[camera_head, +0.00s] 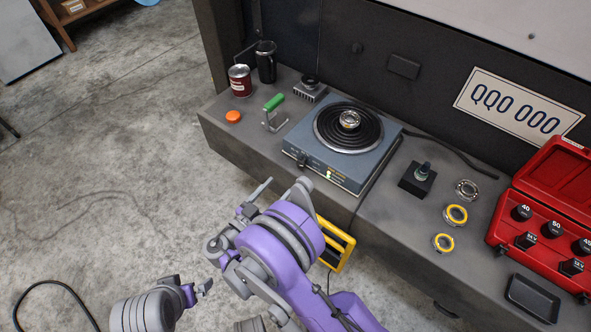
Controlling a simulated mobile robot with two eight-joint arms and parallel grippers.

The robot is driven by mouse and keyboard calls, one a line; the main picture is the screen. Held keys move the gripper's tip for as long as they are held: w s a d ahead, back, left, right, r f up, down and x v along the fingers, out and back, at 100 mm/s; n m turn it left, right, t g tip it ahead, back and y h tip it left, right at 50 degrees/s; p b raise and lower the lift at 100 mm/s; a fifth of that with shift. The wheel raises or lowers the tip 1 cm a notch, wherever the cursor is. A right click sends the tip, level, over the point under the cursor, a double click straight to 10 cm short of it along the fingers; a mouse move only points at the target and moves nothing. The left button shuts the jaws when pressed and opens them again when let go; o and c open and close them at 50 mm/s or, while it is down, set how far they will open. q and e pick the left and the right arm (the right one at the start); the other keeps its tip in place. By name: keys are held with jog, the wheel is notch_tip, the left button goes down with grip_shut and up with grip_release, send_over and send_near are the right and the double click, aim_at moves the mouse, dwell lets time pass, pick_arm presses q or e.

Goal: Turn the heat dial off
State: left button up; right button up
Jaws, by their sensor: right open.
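The heat dial (302,160) is a small black knob on the front face of a blue-grey hot plate (292,140). A yellow-green glow (328,175) shows on the same front face, right of the dial. A metal bearing (349,119) sits on the dark round coil. My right gripper (285,186) is open, in front of and just below the dial, with a visible gap to it. My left gripper (200,290) is low at the left, over the floor and far from the hot plate; its jaws are too small to judge.
A green-handled tool (274,103), an orange cap (233,117), a red can (240,81) and a black cup (266,62) stand left of the hot plate. Rings (456,215), a black block (417,180) and a red case (555,165) lie right. A yellow frame (338,245) is below the bench edge.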

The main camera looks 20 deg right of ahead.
aim_at(300, 165)
jog(key=x, duration=0.9)
jog(key=shift+w+d, duration=0.15)
jog(key=shift+d, duration=0.05)
grip_shut()
